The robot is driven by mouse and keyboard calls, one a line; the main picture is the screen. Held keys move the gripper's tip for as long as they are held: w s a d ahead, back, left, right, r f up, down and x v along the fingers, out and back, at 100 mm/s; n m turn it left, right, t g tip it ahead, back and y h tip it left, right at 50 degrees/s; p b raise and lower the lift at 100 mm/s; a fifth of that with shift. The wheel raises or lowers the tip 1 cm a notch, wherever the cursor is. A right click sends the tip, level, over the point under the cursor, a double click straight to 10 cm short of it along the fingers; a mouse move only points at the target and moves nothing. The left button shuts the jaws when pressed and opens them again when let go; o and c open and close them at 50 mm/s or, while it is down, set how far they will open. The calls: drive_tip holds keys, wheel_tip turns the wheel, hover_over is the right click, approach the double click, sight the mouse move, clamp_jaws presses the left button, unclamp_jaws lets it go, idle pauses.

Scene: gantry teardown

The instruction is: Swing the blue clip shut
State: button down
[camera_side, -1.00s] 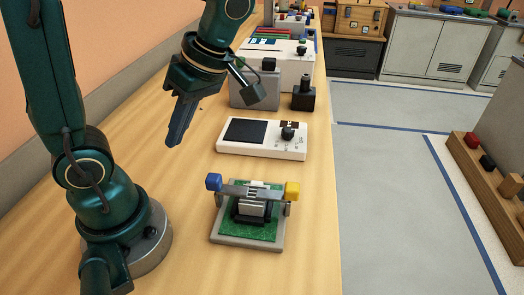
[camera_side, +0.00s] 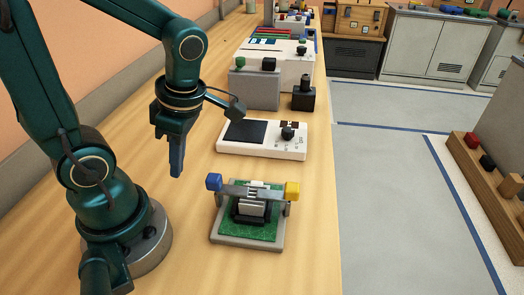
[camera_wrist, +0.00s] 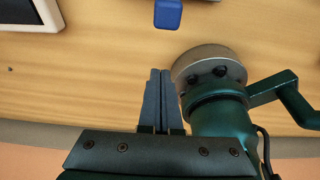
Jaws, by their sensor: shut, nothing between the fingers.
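The blue clip (camera_side: 214,182) is the blue-ended lever at the left of a small fixture, with a grey bar reaching right from it. The fixture's grey base (camera_side: 247,243) carries a green board (camera_side: 270,230), and a yellow clip end (camera_side: 292,190) is at its right. My gripper (camera_side: 177,172) is shut and empty, pointing down above the table to the left of the fixture, apart from it. In the wrist view my fingers (camera_wrist: 160,80) are together, and the blue clip end (camera_wrist: 168,14) shows at the top edge. The rest of the fixture is almost wholly out of that view.
A white device with a dark screen (camera_side: 246,132) lies behind the fixture. Grey and black boxes (camera_side: 254,92) stand farther back. The table's right edge runs close by the fixture. Bare wood (camera_side: 190,225) lies between my base and the fixture.

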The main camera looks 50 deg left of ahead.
sight(209, 176)
drive_tip(key=shift+w+d+f, duration=0.3)
drive_tip(key=shift+w+d, duration=0.35)
drive_tip(key=shift+w+d+f, duration=0.3)
drive_tip(key=shift+w+d, duration=0.3)
drive_tip(key=shift+d, duration=0.05)
drive_tip(key=shift+w+d+r, duration=0.15)
drive_tip(key=shift+w+d, duration=0.55)
drive_tip(key=shift+w, duration=0.05)
